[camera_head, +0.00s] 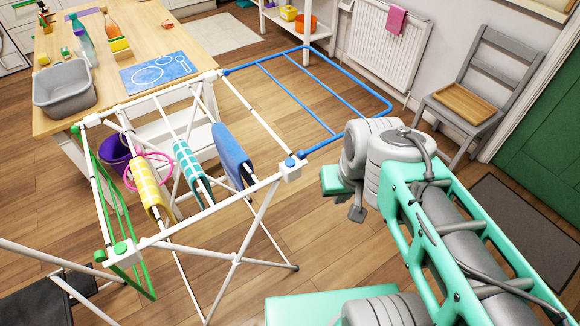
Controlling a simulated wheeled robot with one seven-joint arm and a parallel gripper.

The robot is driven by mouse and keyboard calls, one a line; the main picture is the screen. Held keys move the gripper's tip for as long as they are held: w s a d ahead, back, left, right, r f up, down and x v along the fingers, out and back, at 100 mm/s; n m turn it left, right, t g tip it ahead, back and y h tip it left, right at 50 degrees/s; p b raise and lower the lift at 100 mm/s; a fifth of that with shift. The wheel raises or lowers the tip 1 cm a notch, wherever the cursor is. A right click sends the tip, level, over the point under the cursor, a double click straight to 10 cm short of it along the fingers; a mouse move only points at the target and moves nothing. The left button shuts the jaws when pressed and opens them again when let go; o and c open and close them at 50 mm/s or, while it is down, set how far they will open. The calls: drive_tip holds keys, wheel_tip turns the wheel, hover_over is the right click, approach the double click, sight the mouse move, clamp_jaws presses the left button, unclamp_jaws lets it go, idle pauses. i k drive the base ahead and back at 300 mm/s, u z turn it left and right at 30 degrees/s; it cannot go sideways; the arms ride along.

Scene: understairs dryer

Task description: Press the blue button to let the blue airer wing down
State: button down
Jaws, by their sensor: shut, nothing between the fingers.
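The white clothes airer (235,258) stands in the middle on crossed legs. Its blue wing (345,103) sticks out from the right side, about level with the top. The blue button (290,162) sits on the white corner block at the wing's near end. My gripper (357,213) is shut and empty, to the right of the blue button and apart from it. Its fingers are small and dark in this view, and my arm covers part of the floor behind. The green wing (110,205) hangs down at the left, with a green button (121,248) on the near left corner.
Yellow, teal and blue cloths (232,155) hang on the airer's rails. A wooden table (150,45) with a grey tub (65,90) stands behind left. A purple bucket (115,152) is under it. A grey chair (485,85) and radiator (385,45) stand beyond the blue wing. Floor below the wing is clear.

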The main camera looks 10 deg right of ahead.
sight(290, 162)
drive_tip(key=u, duration=3.6)
drive_tip(key=k, duration=1.05)
